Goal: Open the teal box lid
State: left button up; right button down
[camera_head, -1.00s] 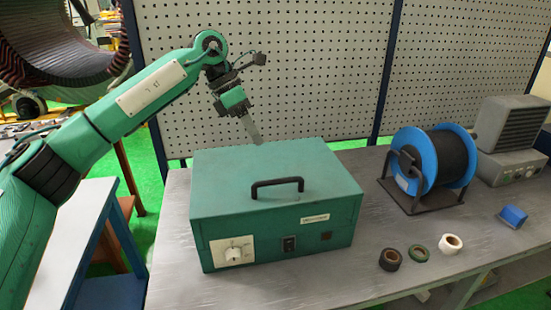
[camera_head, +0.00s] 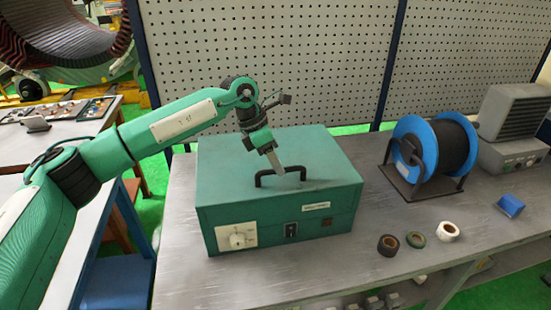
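The teal box (camera_head: 225,187) stands on the grey workbench with its lid closed. A black handle (camera_head: 262,178) sits on top of the lid. A dial plate and a switch are on its front face. My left gripper (camera_head: 281,168) points down over the lid, right at the handle's far side. Its fingers partly overlap the handle bar in the picture. I cannot tell whether they touch it or how far apart the fingers are. My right gripper is not in view.
A blue cable spool (camera_head: 420,150) on a black stand is right of the box. Tape rolls (camera_head: 388,245) and a small blue block (camera_head: 510,206) lie at the front right. A grey heater-like unit (camera_head: 512,125) stands far right. A perforated panel (camera_head: 300,60) rises behind.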

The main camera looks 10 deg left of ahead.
pick_arm(q)
jog(key=shift+d+f, duration=0.1)
jog(key=shift+f, duration=0.1)
jog(key=c, duration=0.7)
grip_shut()
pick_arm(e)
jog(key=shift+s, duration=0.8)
pick_arm(q)
jog(key=shift+r, duration=0.1)
